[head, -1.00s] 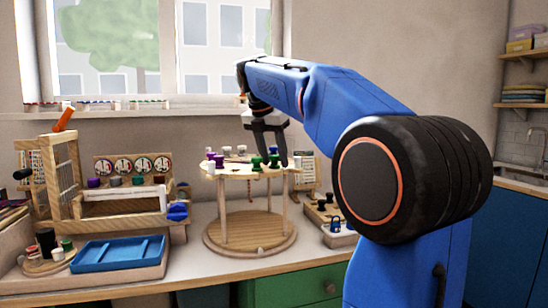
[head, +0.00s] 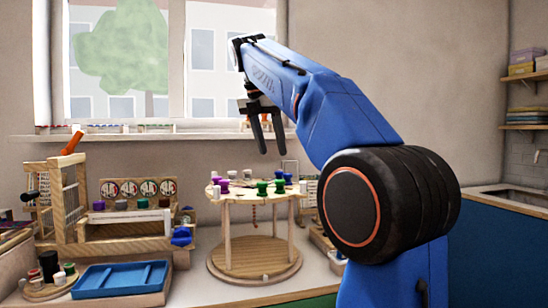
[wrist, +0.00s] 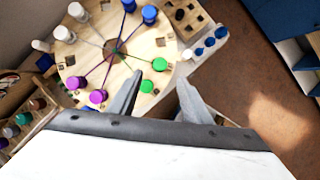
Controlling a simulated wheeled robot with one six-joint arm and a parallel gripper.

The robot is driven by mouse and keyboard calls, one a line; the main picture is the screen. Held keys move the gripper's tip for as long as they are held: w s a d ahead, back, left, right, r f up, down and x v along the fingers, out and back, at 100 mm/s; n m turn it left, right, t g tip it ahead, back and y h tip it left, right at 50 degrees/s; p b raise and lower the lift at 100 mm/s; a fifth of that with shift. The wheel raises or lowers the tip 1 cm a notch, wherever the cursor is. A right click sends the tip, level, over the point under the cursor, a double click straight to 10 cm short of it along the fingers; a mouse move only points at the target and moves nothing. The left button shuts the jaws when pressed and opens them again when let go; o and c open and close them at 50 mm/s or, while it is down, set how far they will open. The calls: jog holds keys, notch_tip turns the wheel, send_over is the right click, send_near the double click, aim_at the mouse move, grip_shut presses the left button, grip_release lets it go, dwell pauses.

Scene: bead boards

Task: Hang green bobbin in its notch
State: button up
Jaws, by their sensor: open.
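Two green bobbins (head: 262,189) stand at the front right rim of a round wooden stand (head: 232,197). In the wrist view one green bobbin (wrist: 160,64) is by the right rim and another green bobbin (wrist: 147,86) is nearer the lower edge, close to the left finger. A thread runs from the first toward the centre hole. I cannot tell which bobbin the task means, or whether either sits in its notch. My gripper (head: 273,148) is open and empty, above the stand and apart from the bobbins. In the wrist view its fingers (wrist: 158,77) point toward the green bobbins.
Purple bobbins (wrist: 98,97), blue bobbins (wrist: 150,14) and white bobbins (wrist: 64,34) stand around the same top, several with threads to its centre. A blue tray (head: 118,280) and a wooden frame rack (head: 67,200) stand at left. Space above the stand is clear.

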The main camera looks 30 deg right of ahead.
jog(key=shift+a+r, duration=0.1)
jog(key=shift+r, duration=0.15)
jog(key=shift+s, duration=0.15)
jog(key=s+a+f+m+t+y, duration=0.1)
jog(key=s+a+f+m, duration=0.2)
jog(key=s+f+m, duration=0.4)
jog(key=s+a+f+m+t+y, duration=0.1)
jog(key=s+a+f+m, duration=0.3)
jog(key=f, duration=1.9)
jog(key=s+a+f+m+y, duration=0.2)
jog(key=s+a+f+m, duration=0.2)
jog(key=s+f+m, duration=0.8)
jog(key=s+f, duration=0.3)
jog(key=s, duration=0.2)
jog(key=shift+a+f+t, duration=0.25)
jog(key=shift+t, duration=0.15)
